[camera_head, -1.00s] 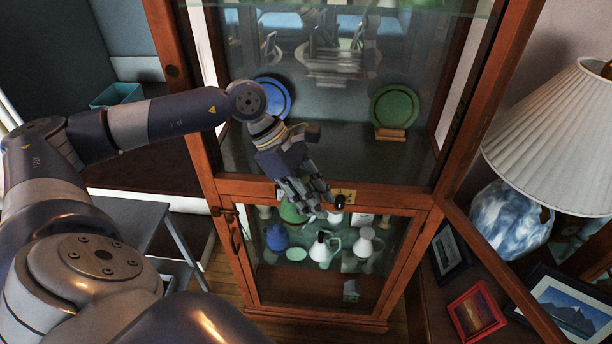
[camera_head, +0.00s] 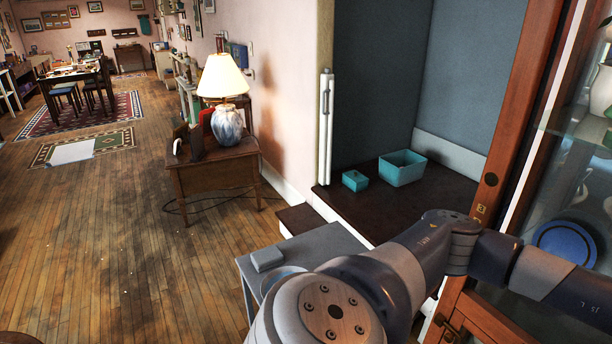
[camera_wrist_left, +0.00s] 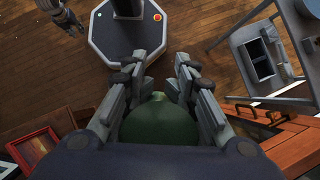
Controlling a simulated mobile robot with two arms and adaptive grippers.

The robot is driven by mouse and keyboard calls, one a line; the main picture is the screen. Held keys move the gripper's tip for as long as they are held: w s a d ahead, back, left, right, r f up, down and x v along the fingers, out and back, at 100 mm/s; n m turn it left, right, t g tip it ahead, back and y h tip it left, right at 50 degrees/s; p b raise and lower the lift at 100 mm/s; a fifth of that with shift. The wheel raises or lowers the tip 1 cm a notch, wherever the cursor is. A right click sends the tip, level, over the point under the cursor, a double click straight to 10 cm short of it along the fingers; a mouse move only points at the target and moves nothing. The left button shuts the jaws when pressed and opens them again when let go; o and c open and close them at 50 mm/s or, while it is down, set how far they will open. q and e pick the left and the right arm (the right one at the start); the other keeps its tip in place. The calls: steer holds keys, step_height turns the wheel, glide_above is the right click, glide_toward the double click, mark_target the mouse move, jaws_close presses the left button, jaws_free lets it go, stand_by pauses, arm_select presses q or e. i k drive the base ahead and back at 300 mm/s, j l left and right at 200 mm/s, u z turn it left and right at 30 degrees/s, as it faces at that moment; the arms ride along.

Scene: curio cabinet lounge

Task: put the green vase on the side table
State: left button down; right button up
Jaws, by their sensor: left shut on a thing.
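My left gripper (camera_wrist_left: 160,85) is shut on the green vase (camera_wrist_left: 160,122) in the left wrist view. Only the vase's rounded green part shows between the fingers; the palm hides the rest. In the head view my left arm reaches out to the right, and its gripper and the vase are out of that picture. A wooden table with a lamp (camera_head: 215,172) stands at centre left. A low grey table (camera_head: 330,240) is nearer, beside my arm. I cannot tell which is the side table. My right gripper (camera_wrist_left: 70,22) hangs at the top left of the wrist view, small and apart from the vase.
The glass cabinet (camera_head: 525,115) stands at the right edge of the head view. A teal box (camera_head: 402,168) and a small teal box (camera_head: 355,181) sit on a dark ledge. The wooden floor (camera_head: 130,250) at left is clear.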

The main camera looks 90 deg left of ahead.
mark_target(328, 247)
steer(key=u, duration=1.6)
steer(key=i+j+u, duration=0.2)
steer(key=i+u, duration=0.15)
steer(key=i, duration=0.15)
steer(key=i+u, duration=0.4)
steer(key=i, duration=0.15)
